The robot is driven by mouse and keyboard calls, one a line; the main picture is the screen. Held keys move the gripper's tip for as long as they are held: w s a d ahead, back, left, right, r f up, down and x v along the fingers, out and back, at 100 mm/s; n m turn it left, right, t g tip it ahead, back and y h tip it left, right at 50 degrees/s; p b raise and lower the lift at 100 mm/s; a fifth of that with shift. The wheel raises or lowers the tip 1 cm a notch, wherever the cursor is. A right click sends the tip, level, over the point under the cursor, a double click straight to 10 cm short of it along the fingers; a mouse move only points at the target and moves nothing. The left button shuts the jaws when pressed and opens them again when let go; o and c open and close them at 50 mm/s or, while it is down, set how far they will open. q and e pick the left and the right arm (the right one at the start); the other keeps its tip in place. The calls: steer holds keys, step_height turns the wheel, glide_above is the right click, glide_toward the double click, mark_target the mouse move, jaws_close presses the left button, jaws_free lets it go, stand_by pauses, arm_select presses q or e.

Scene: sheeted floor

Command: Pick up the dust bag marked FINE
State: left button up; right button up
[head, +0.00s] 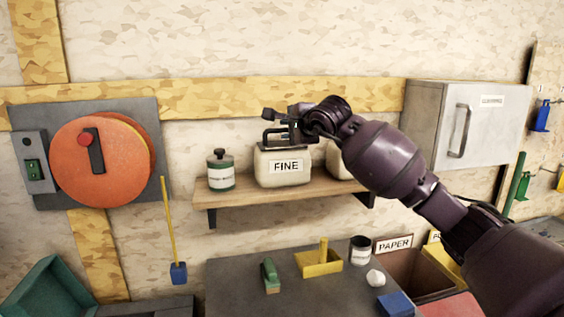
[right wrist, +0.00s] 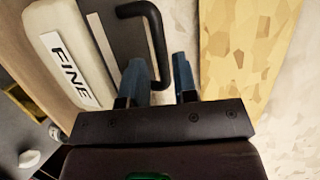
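The dust bag marked FINE (head: 284,172) is a cream block with a black handle on top. It stands upright on the wooden shelf (head: 235,201). My right gripper (head: 288,121) is at the handle, above the bag. In the right wrist view the bag (right wrist: 62,52) is at the left, with its black handle (right wrist: 156,38) beside it. The two fingers of the right gripper (right wrist: 160,72) are apart, and part of the handle shows between them. I cannot tell whether either finger touches it. My left gripper is not in view.
A jar (head: 221,172) stands left of the bag on the shelf. Another pale container (head: 338,160) is to its right, partly behind my arm. A grey cabinet (head: 468,125) hangs at the right. Below is a grey bench (head: 235,275) with a brush, yellow tray and tin.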

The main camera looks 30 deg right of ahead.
mark_target(283, 130)
steer(key=shift+p+x, duration=0.35)
steer(key=shift+x, duration=1.6)
jaws_close()
steer(key=shift+r, duration=0.15)
